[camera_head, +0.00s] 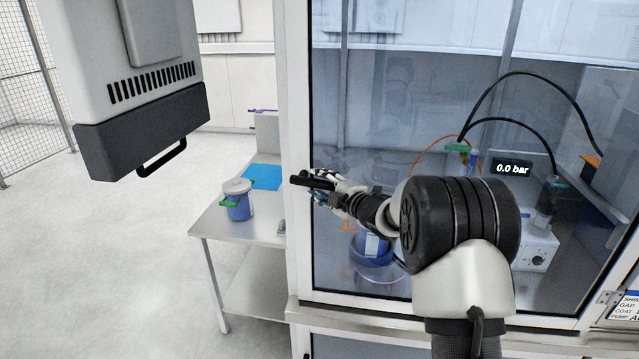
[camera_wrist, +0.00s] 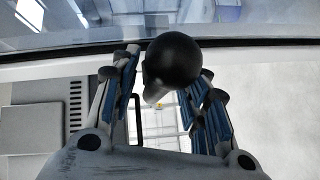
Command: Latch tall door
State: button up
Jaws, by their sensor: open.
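The tall door (camera_head: 400,150) is a large glass pane in a white frame. It looks in line with the enclosure front, but I cannot tell whether it is latched. A black handle (camera_head: 302,181) sticks out at its left edge. In the wrist view it shows as a bar with a round black end (camera_wrist: 172,60). My gripper (camera_head: 325,187) is at the handle, with its fingers (camera_wrist: 168,75) spread on both sides of the black end. I cannot tell whether they touch it. My fingers partly hide the handle's base in the head view.
Behind the glass are a pressure display (camera_head: 512,169), hoses and a blue container (camera_head: 372,246). A steel side table (camera_head: 222,228) at left holds a lidded blue jar (camera_head: 238,203) and a blue sheet (camera_head: 262,176). The floor (camera_head: 110,270) at left is clear.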

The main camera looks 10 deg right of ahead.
jog(key=shift+w+a, duration=0.2)
jog(key=shift+w, duration=0.1)
jog(key=shift+c, duration=0.3)
grip_shut()
dwell(0.4)
